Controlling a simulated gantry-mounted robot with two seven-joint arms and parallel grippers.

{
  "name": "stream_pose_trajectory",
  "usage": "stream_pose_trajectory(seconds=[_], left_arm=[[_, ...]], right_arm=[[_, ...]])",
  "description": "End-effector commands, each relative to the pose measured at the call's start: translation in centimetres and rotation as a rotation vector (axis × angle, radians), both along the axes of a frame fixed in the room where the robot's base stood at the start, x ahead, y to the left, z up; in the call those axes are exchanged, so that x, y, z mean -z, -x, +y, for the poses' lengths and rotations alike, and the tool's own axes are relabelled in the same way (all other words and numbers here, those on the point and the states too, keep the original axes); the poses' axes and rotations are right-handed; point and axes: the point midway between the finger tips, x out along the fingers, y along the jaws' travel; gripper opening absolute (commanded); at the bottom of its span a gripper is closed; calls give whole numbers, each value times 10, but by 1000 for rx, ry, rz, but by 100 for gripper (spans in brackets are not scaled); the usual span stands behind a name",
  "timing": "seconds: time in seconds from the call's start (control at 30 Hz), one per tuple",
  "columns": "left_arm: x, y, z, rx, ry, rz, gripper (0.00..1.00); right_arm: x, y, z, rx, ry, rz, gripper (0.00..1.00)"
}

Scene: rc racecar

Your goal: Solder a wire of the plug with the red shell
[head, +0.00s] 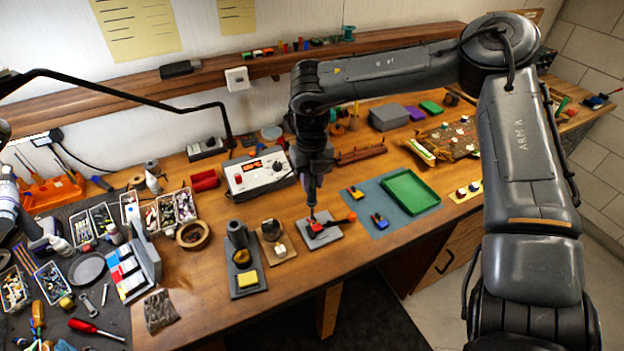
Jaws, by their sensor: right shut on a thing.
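My right gripper (315,180) points straight down near the middle of the bench. It is shut on a slim dark tool (312,198) that looks like the soldering iron. The tool's lower end is at or just above a small red part (316,226), which looks like the plug with the red shell. Contact cannot be told at this size. The red part sits on a grey block (325,238). A wire cannot be made out there. A small orange-red piece (351,217) is at the block's right. My left gripper is not in view.
A soldering station (258,173) stands behind. A dark iron stand (238,240) with a yellow sponge (247,279) is left of the block. A blue mat (365,192) with a green tray (411,191) lies to the right. Parts bins and tools crowd the left.

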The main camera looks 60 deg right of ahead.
Motion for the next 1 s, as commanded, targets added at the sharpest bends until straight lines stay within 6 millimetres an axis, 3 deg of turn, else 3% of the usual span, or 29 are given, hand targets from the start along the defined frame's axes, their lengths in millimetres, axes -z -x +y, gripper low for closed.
stream_pose_trajectory(seconds=[1.0], left_arm=[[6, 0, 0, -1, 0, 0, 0]], right_arm=[[9, 0, 0, 0, 0, 0, 0]])
